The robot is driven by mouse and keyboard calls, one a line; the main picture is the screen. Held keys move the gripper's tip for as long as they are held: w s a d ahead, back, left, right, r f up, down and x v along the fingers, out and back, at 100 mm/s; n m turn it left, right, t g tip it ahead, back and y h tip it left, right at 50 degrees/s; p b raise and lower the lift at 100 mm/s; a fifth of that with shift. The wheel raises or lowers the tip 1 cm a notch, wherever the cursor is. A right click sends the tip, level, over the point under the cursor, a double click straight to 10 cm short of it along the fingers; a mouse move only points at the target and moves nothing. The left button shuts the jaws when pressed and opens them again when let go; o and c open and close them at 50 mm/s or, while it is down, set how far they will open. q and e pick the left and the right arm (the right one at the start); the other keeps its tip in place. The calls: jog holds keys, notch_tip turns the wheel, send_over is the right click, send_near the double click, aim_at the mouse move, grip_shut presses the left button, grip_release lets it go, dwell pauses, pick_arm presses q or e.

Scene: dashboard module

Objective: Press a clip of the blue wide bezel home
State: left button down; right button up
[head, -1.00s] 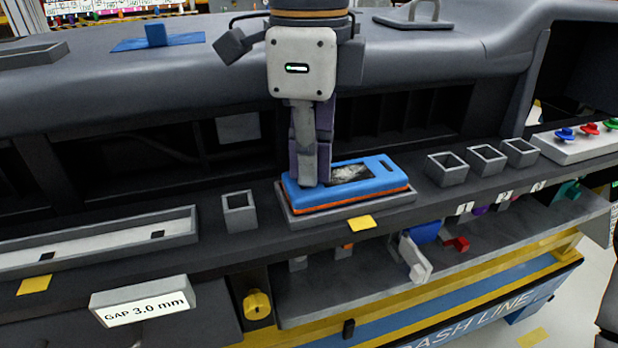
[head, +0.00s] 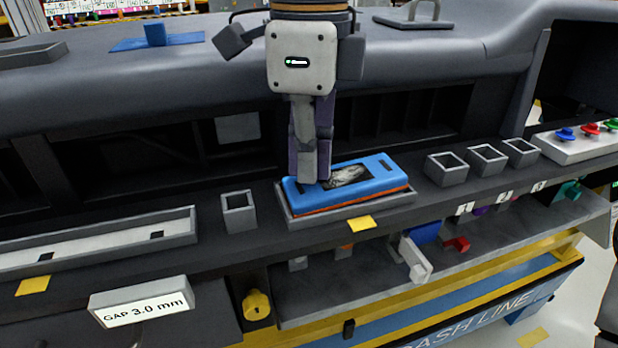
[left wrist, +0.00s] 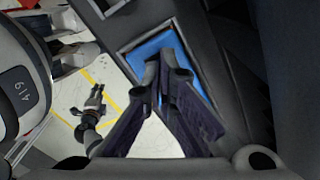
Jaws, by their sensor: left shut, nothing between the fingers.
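The blue wide bezel (head: 375,184) lies on an orange layer in a shallow grey tray (head: 362,221) on the ledge. It has a dark opening with a pale patch and a small slot at its right end. My left gripper (head: 315,181) points down with its fingers together and empty. Its fingertips are at the bezel's left part and appear to touch its top. The left wrist view shows these fingertips (left wrist: 164,85) over the blue bezel (left wrist: 150,47), hiding part of it. I cannot make out the clips. What looks like my right gripper (left wrist: 96,100) is small in the left wrist view.
A small empty grey box (head: 239,212) stands left of the tray; several more stand right. A long grey tray (head: 100,246) lies at left. Loose parts, including a white one (head: 414,260), lie on the lower shelf (head: 340,290). The dashboard (head: 150,80) rises behind.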

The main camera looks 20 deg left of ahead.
pick_arm(q)
notch_tip(320, 180, up, 7)
dwell(0.4)
